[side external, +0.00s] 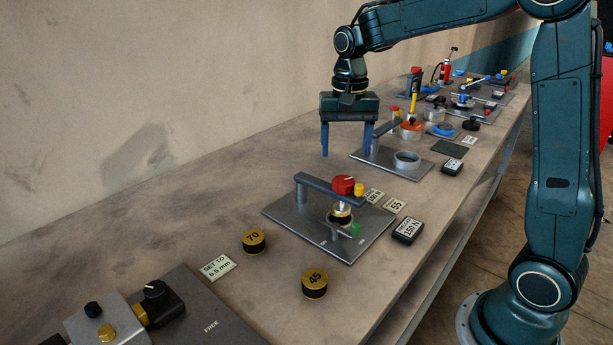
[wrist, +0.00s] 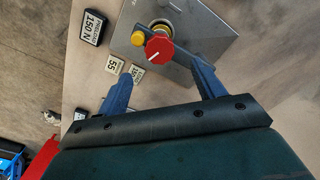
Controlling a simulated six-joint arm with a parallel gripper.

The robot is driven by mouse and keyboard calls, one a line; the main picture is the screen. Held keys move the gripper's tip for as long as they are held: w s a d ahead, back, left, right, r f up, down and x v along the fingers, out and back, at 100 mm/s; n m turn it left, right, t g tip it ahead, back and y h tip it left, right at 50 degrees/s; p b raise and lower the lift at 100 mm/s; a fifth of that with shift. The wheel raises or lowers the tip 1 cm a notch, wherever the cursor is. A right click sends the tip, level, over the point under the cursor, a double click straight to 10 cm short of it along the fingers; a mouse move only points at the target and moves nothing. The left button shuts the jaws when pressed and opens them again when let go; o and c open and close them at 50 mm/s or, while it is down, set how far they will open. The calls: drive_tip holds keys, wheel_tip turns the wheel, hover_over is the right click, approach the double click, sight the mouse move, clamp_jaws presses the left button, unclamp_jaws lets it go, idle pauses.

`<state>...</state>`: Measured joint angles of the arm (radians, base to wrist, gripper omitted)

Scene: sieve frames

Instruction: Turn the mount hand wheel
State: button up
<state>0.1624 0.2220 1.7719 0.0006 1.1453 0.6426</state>
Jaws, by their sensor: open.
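A red hand wheel (side external: 343,185) with a white pointer line sits at the end of a grey arm on a flat metal mount plate (side external: 290,215). It also shows in the wrist view (wrist: 159,48), beyond and roughly between my fingertips. My gripper (side external: 346,154) is open and empty, pointing down above the bench behind the wheel in the side view. Its two blue fingers also show in the wrist view (wrist: 162,68), apart from the wheel. A yellow knob (side external: 359,189) is beside the wheel. A gold and black disc (side external: 340,215) sits under it, with a green piece (side external: 355,229) nearby.
Loose discs marked 70 (side external: 254,242) and 45 (side external: 315,284) lie in front of the plate. A 150 N box (side external: 408,230) and a 55 card (side external: 395,206) lie to its right. Another plate with a grey ring (side external: 407,160) and several fixtures stand farther along the bench.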

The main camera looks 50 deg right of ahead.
wheel_tip(320, 180, up, 6)
hover_over(343, 180)
drive_tip(key=shift+d, duration=0.1)
drive_tip(key=shift+n, duration=0.3)
idle(0.3)
drive_tip(key=n, duration=0.9)
drive_tip(key=shift+f+n, duration=0.15)
drive_tip(key=shift+n, duration=0.15)
drive_tip(key=shift+f, duration=0.15)
wheel_tip(343, 180, down, 14)
drive_tip(key=shift+r, duration=0.2)
idle(0.4)
drive_tip(key=c, duration=1)
